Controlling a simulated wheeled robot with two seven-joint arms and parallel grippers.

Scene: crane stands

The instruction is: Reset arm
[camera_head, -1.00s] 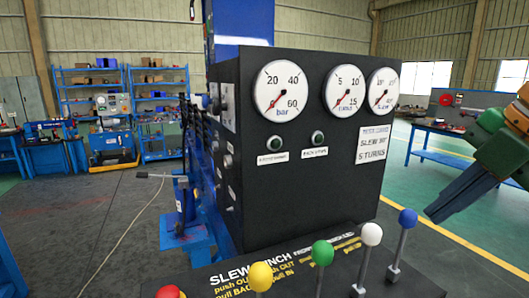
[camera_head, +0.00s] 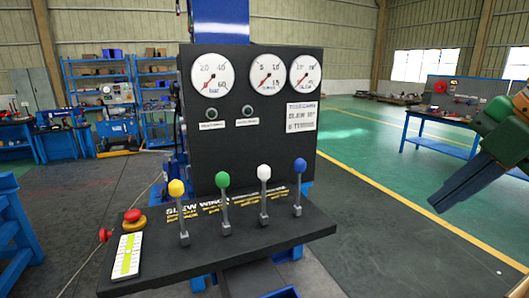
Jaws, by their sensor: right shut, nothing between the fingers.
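My right gripper (camera_head: 452,192) is at the right edge of the head view, blue-fingered, shut and empty, pointing down and to the left. It is in the air, well to the right of the black control stand (camera_head: 250,130) and apart from it. The stand's shelf (camera_head: 290,240) carries a row of upright levers with a yellow knob (camera_head: 176,188), a green knob (camera_head: 222,179), a white knob (camera_head: 264,171) and a blue knob (camera_head: 297,167). My left gripper is not in view.
A red button (camera_head: 132,215) and a white-and-yellow label (camera_head: 127,256) are on the shelf's left end. Three dials sit above the levers. A blue workbench (camera_head: 440,140) stands behind my right gripper. Blue shelves (camera_head: 100,95) stand at the back left. Green floor is open at the right.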

